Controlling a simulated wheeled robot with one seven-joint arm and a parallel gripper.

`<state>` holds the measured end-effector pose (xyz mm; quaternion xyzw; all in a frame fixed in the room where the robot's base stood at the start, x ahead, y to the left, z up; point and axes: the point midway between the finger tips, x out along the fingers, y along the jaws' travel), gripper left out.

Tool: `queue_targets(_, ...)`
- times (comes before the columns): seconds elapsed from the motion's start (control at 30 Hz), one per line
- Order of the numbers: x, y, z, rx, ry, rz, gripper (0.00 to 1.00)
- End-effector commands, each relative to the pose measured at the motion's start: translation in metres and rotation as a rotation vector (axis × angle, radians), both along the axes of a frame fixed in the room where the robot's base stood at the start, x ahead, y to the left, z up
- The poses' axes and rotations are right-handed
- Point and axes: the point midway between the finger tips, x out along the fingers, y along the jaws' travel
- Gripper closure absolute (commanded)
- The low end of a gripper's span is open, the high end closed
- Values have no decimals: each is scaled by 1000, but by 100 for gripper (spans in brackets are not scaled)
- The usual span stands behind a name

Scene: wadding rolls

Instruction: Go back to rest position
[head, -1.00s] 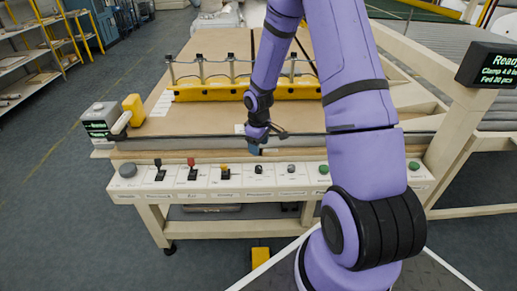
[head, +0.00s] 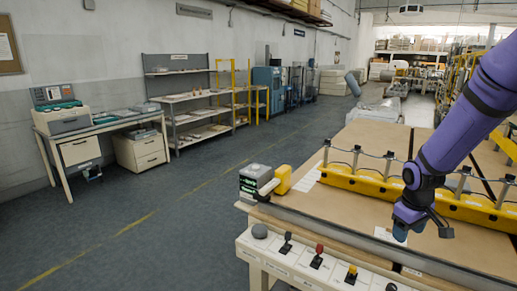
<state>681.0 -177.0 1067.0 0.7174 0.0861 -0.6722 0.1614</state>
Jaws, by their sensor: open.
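My gripper (head: 422,228) hangs at the lower end of my purple arm (head: 467,125) at the right of the head view. It is above the brown worktable (head: 342,213), near its front edge. The gripper is open, and I see nothing held in it. A small blue part shows at its lower left.
A yellow bar with posts (head: 350,184) runs across the table behind my gripper. A control panel (head: 290,262) with knobs and levers lines the front edge. A grey device (head: 256,180) stands at the left corner. Open floor (head: 140,235) lies left, before a desk (head: 95,130) and shelves (head: 190,98).

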Motion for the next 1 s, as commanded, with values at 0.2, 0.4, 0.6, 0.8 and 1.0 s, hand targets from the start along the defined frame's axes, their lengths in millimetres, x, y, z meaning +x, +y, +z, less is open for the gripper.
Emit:
queue_targets(0.2,-25,20,73,-27,-74,-63,40)
queue_targets(0.4,-57,40,127,-28,-136,-123,40)
queue_targets(0.6,-97,59,173,-9,-203,-179,40)
queue_targets(0.8,-141,77,208,32,-269,-231,40)
queue_targets(1.0,-189,93,233,90,-331,-276,40)
